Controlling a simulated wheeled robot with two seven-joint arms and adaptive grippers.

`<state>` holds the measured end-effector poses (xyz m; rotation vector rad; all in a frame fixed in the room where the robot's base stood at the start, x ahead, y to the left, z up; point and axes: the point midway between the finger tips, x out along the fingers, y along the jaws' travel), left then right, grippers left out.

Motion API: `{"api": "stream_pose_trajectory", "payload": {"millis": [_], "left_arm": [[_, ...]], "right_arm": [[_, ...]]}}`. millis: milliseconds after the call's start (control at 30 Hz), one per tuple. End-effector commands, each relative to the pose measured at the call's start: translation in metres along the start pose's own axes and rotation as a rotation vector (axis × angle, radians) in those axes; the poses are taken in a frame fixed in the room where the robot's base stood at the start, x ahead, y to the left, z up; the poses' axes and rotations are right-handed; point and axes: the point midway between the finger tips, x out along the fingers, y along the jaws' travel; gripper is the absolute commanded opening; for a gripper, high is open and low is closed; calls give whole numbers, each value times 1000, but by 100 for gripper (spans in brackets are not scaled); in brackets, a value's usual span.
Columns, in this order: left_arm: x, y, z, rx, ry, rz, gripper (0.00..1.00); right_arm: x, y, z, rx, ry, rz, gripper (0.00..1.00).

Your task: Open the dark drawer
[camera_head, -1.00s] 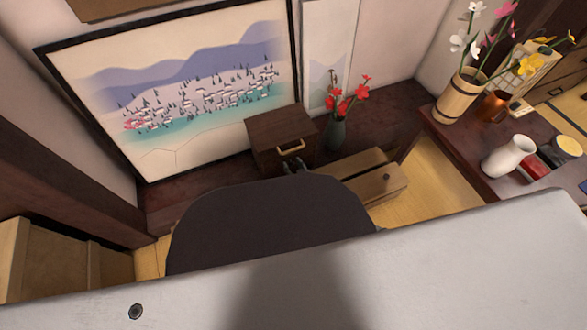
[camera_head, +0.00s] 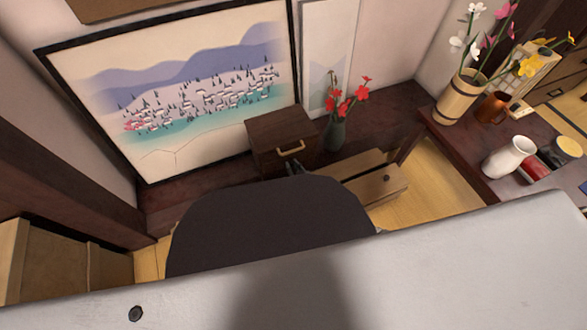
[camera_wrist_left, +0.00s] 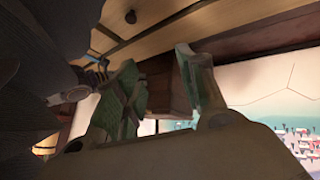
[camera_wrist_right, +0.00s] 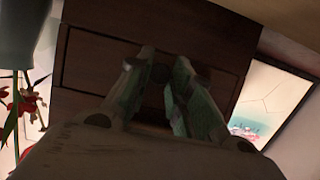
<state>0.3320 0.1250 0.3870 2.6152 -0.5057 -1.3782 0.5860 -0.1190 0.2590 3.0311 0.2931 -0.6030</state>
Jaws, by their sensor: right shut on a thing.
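The small dark cabinet (camera_head: 270,128) stands on a dark ledge in front of the large picture, with a brass-coloured handle (camera_head: 290,149) on its upper front. In the right wrist view its dark drawer front (camera_wrist_right: 100,62) faces me. My right gripper (camera_wrist_right: 160,72) is shut on a dark round knob (camera_wrist_right: 157,75) at that front. In the head view the right gripper (camera_head: 293,168) shows just below the brass handle, partly hidden by my own body. My left gripper (camera_wrist_left: 158,68) is open, its fingers apart; it is hidden in the head view. I see no clear gap at the dark drawer.
A light wooden drawer (camera_head: 385,188) with a dark knob stands to the right of the cabinet. A vase with red flowers (camera_head: 336,134) is close beside the cabinet. A dark table (camera_head: 455,150) with a white vase (camera_head: 508,157) and flowers is at the right.

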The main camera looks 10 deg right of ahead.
Motion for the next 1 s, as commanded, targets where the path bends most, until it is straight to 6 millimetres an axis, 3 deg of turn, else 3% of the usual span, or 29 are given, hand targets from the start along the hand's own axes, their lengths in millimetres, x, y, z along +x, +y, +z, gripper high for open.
{"api": "stream_pose_trajectory", "payload": {"millis": [167, 567, 1000], "left_arm": [[-4, 1, -3, -1, -2, -3, 40], [-22, 5, -12, -1, -32, -25, 40], [-58, 9, -37, 42, -104, -59, 40]], "right_arm": [[-9, 0, 3, -1, -2, 0, 0], [-52, 1, 22, -1, -5, 1, 0], [-106, 1, 44, -1, -6, 1, 0]]}}
